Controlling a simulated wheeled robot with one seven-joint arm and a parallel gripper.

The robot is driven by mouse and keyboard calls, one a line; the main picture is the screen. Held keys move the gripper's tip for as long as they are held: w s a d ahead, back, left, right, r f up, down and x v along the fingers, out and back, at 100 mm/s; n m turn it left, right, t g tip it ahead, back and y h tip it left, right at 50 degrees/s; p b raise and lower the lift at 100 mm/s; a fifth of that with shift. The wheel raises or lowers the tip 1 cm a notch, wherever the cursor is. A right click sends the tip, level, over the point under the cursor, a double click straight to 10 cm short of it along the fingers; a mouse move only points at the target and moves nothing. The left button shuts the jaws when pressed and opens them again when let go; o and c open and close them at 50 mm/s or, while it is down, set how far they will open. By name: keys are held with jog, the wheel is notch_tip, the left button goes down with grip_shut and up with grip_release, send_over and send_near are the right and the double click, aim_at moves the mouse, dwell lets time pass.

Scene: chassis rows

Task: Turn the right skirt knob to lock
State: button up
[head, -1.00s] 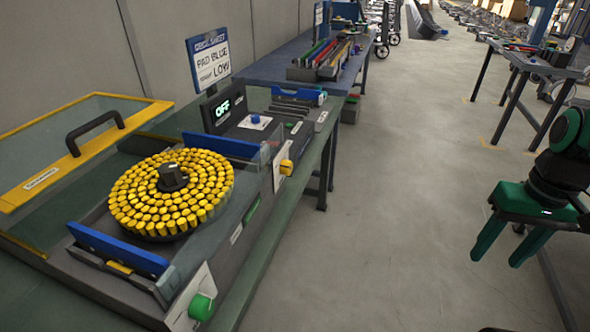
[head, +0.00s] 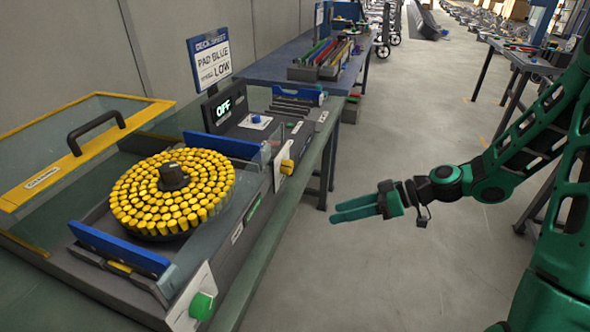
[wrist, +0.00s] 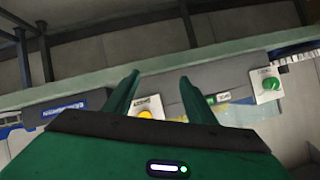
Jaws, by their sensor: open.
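Two knobs sit on white plates on the skirt of the machine. The yellow knob (head: 287,167) is at the far end in the head view; the green knob (head: 202,306) is at the near end. My gripper (head: 333,211) is out over the aisle, right of the skirt, its fingers pointing at the bench and apart from both knobs. In the wrist view the open, empty fingers (wrist: 160,77) show the yellow knob (wrist: 146,115) low between them, partly hidden by the gripper body. The green knob (wrist: 271,83) is to their right. Plate lettering is too small to read.
A round tray of yellow pieces (head: 140,225) with blue pads beside it lies on the bench. A raised clear lid (head: 75,150) is at left. A display reads OFF (head: 224,108). A sign (head: 209,60) stands behind. The floor (head: 400,130) beside the bench is clear.

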aim_at(292, 168)
jog(key=w+a+r+t+y, duration=0.3)
jog(key=w+r+t+y, duration=0.1)
jog(key=w+r+y, duration=0.15)
jog(key=shift+h, duration=0.25)
jog(key=x, duration=0.7)
jog(key=w+x, duration=0.1)
jog(key=x, duration=0.2)
jog(key=shift+w+a+r, duration=0.1)
jog(key=shift+w+r, duration=0.05)
jog(key=shift+r, duration=0.2)
